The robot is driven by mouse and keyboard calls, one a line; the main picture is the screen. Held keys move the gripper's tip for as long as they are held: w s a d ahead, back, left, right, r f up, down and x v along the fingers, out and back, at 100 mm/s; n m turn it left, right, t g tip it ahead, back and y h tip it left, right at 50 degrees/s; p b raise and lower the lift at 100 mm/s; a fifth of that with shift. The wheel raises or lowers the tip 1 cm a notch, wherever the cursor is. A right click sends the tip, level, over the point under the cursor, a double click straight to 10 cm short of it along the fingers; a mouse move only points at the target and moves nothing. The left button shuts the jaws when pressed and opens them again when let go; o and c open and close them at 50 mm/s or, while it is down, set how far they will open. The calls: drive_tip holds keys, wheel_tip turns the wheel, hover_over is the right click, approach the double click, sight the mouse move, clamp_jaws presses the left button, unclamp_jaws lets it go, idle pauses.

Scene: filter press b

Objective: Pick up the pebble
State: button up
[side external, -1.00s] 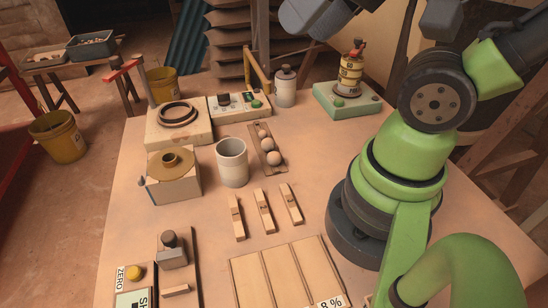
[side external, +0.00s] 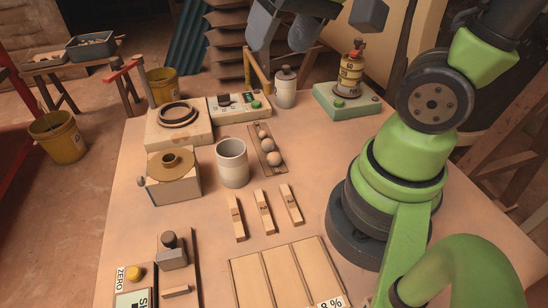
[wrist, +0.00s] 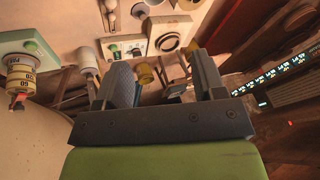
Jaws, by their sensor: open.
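No thing is clearly marked as the pebble. A small dark rounded lump (side external: 141,181) sits against the left side of the square block with a round top (side external: 172,183); I cannot tell whether it is a loose pebble or a knob. Three round tan balls (side external: 273,158) lie in a row on a wooden strip, and some show at the top of the wrist view (wrist: 139,10). My gripper (side external: 279,46) is high above the back of the table, well apart from all of these. In the wrist view its fingers (wrist: 160,62) are spread and empty.
A pale cup (side external: 232,163) stands between the block and the balls. A bottle (side external: 286,87), a control box (side external: 239,106) and a green base with a yellow canister (side external: 350,76) stand at the back. Wooden pieces (side external: 263,212) and a slatted board (side external: 285,272) lie in front.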

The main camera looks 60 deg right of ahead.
drive_tip(key=w+d+f+m+g, duration=0.1)
drive_tip(key=w+d+f+g, duration=0.35)
drive_tip(key=f, duration=0.55)
drive_tip(key=g, duration=0.2)
approach(274, 153)
drive_tip(key=shift+m+t, duration=0.25)
drive_tip(key=shift+m, duration=0.15)
drive_tip(key=f, duration=0.3)
drive_tip(key=s+f, duration=0.1)
drive_tip(key=shift+a+f, duration=0.2)
drive_tip(key=shift+a, duration=0.15)
drive_tip(key=shift+s+a+f, duration=0.1)
drive_tip(key=shift+f, duration=1.4)
drive_tip(key=shift+s+f, duration=0.15)
drive_tip(key=shift+f, duration=1.3)
drive_tip(key=c, duration=1)
